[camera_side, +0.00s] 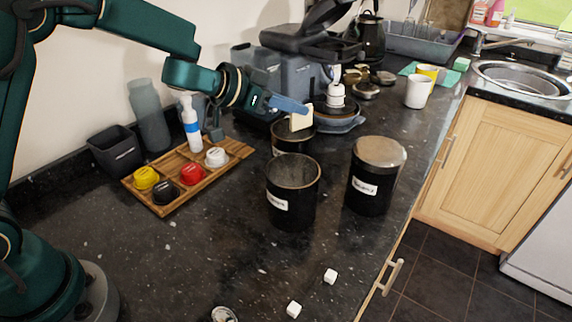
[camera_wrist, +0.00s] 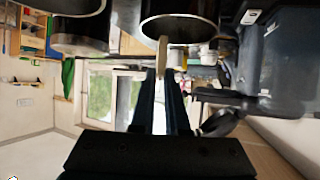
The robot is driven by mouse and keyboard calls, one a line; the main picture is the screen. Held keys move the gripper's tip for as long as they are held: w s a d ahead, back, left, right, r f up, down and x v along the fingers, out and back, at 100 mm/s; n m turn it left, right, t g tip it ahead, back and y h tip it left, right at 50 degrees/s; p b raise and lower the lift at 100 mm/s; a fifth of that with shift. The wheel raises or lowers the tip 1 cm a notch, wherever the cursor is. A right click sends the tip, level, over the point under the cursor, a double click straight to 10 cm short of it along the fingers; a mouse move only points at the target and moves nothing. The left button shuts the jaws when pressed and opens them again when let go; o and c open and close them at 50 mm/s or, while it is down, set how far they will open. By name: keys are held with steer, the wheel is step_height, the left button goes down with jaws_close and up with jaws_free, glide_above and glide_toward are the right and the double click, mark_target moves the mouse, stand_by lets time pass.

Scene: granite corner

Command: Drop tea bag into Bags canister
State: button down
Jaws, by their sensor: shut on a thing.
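My gripper (camera_side: 304,109) is shut on a flat cream tea bag (camera_side: 301,121), which hangs from the fingertips. In the side view the bag overlaps the far part of the rear black canister's mouth; this canister (camera_side: 287,145) is partly hidden by the front canister. In the wrist view the bag (camera_wrist: 162,54) shows edge-on between the fingertips (camera_wrist: 165,75), by the rim of an open dark canister (camera_wrist: 204,38). An open black canister (camera_side: 292,207) stands in front, and a lidded one (camera_side: 370,192) to its right. Their white labels are too small to read.
A wooden tray (camera_side: 168,207) with coloured pods lies left of the canisters, with a white-and-blue bottle (camera_side: 193,130) behind. A dark appliance (camera_side: 318,45) stands close behind my gripper. White cubes (camera_side: 330,275) lie in front. The front-left counter is mostly clear.

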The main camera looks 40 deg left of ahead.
steer(key=shift+f, duration=1.1)
steer(key=c, duration=0.8)
jaws_free()
steer(key=shift+c, duration=0.2)
steer(key=shift+v, duration=2.55)
